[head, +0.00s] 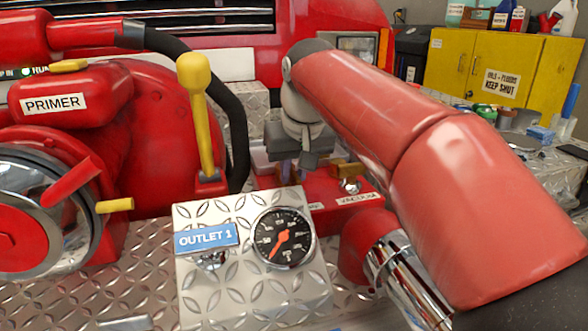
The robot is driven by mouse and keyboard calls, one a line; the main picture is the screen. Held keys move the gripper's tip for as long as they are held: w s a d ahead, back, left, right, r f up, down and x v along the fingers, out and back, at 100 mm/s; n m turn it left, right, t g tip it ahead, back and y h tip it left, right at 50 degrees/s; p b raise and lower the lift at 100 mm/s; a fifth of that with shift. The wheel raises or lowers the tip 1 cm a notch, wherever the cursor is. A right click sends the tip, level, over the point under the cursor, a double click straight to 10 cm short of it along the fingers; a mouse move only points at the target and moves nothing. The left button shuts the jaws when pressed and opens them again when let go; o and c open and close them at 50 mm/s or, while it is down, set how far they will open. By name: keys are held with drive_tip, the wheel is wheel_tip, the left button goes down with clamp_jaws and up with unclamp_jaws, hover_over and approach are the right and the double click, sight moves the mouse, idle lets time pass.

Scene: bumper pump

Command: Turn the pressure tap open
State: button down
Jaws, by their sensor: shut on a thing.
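My gripper (293,172) points down over the red block (325,190) behind the gauge panel. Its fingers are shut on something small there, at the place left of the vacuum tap. The pressure tap itself is hidden behind my fingers, so its angle cannot be told. A small label below my fingers shows only in part and cannot be read in full. The vacuum tap (348,172), with a brass-coloured handle on a chrome body, stands just to the right, above the label "VACUUM" (358,199).
A tread-plate box in front carries a dial gauge (283,238) and the label "OUTLET 1" (206,238). A yellow-knobbed lever (199,110) stands left of my gripper. The red primer housing (65,100) fills the left. A chrome outlet (405,275) lies below my arm.

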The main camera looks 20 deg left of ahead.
drive_tip(key=c, duration=1.5)
unclamp_jaws()
drive_tip(key=shift+v, duration=3.95)
drive_tip(key=shift+w, duration=0.1)
